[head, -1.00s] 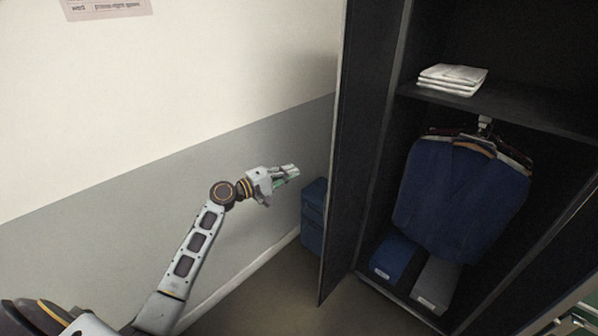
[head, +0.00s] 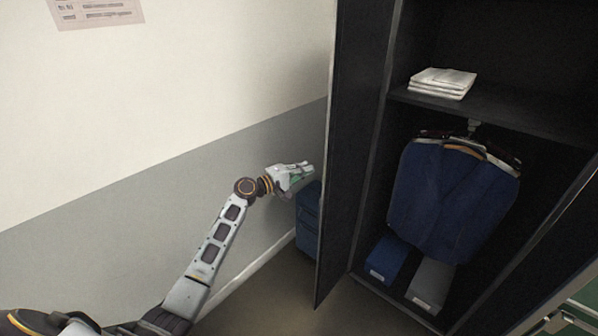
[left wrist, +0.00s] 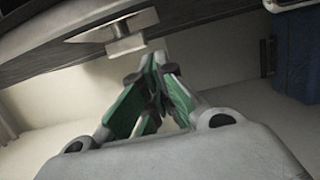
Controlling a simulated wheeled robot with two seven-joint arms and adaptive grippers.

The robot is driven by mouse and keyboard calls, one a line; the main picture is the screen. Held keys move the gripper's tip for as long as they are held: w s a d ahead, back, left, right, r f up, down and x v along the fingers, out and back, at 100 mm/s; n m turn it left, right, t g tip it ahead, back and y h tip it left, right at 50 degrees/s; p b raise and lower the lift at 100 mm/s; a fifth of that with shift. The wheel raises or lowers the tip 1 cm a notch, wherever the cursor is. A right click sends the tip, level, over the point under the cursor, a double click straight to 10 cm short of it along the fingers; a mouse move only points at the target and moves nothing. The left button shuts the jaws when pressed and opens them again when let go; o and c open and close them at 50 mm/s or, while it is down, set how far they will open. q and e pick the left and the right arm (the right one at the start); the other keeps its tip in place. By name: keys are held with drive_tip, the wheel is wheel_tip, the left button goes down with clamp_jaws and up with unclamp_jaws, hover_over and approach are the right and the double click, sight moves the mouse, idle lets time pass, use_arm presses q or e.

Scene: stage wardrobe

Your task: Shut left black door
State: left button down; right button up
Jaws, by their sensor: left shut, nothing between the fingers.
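The left black door (head: 352,130) stands open at the left side of the black wardrobe (head: 398,50), its edge towards me in the head view. My left gripper (head: 309,169) is shut and empty, just left of the door's edge, on its outer side. In the left wrist view the closed fingertips (left wrist: 157,62) point at a pale handle-like piece (left wrist: 125,45) on a dark surface. I cannot tell whether they touch it. My right gripper is not in view.
A blue cabinet (head: 308,218) stands behind the door by the grey and white wall (head: 170,190). Inside the wardrobe, blue jackets (head: 450,200) hang below folded white cloths (head: 442,83). A blue box (head: 387,260) and a grey box (head: 431,284) stand at the bottom.

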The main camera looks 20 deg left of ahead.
use_arm(q)
drive_tip(key=d, duration=0.1)
drive_tip(key=d+p, duration=0.1)
drive_tip(key=d, duration=0.2)
drive_tip(key=shift+s+d+p, duration=0.15)
drive_tip(key=shift+s+p, duration=0.15)
drive_tip(key=shift+s, duration=0.05)
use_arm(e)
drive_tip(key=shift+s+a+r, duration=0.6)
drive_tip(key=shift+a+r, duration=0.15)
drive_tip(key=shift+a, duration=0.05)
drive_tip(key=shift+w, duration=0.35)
use_arm(q)
drive_tip(key=shift+d, duration=0.1)
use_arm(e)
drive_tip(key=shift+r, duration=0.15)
